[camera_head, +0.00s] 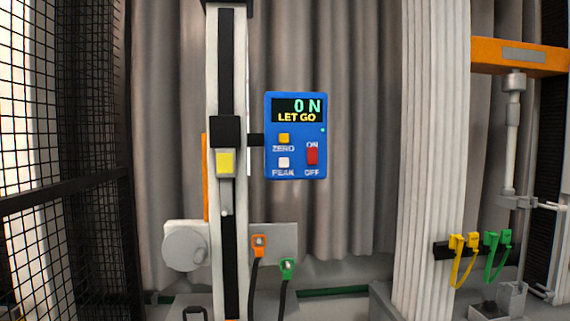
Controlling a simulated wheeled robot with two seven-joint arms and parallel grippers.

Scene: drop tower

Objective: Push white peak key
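The screen (297,110) reads 0 N and LET GO. A small green light shows at the box's right edge. Neither of my grippers is in the head view.
The box is fixed by a dark bracket to the right of a tall white column (240,60) with a black carriage (225,131). An orange clip (259,243) and a green clip (287,267) with dark cables are below. A thick white pillar (432,150) stands right. Black mesh (60,110) is at left.

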